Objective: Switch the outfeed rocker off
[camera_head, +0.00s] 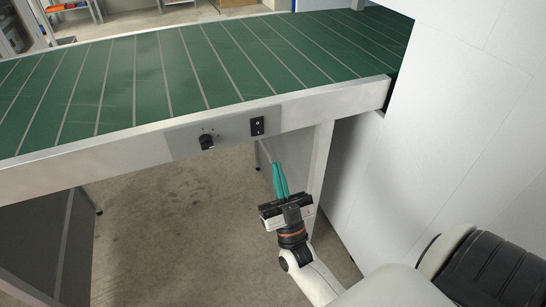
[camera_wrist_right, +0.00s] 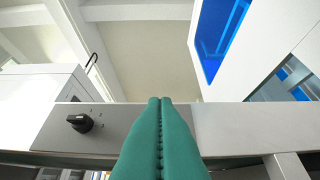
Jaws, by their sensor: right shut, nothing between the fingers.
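The outfeed rocker (camera_head: 257,126) is a small black switch on the grey plate of the conveyor's side rail, in the head view. Its on or off position is too small to tell. My right gripper (camera_head: 280,181), with green fingers, is below and slightly right of the rocker, apart from it in the head view. The fingers are shut together with nothing between them. In the right wrist view the shut fingers (camera_wrist_right: 160,105) point toward the rail and the rocker is not visible, perhaps hidden behind them. My left gripper is not in view.
A black rotary knob (camera_head: 206,141) sits left of the rocker on the same plate; it also shows in the right wrist view (camera_wrist_right: 80,123). The green conveyor belt (camera_head: 150,80) runs above the rail. A white cabinet wall (camera_head: 440,120) stands close on the right. Floor below the rail is open.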

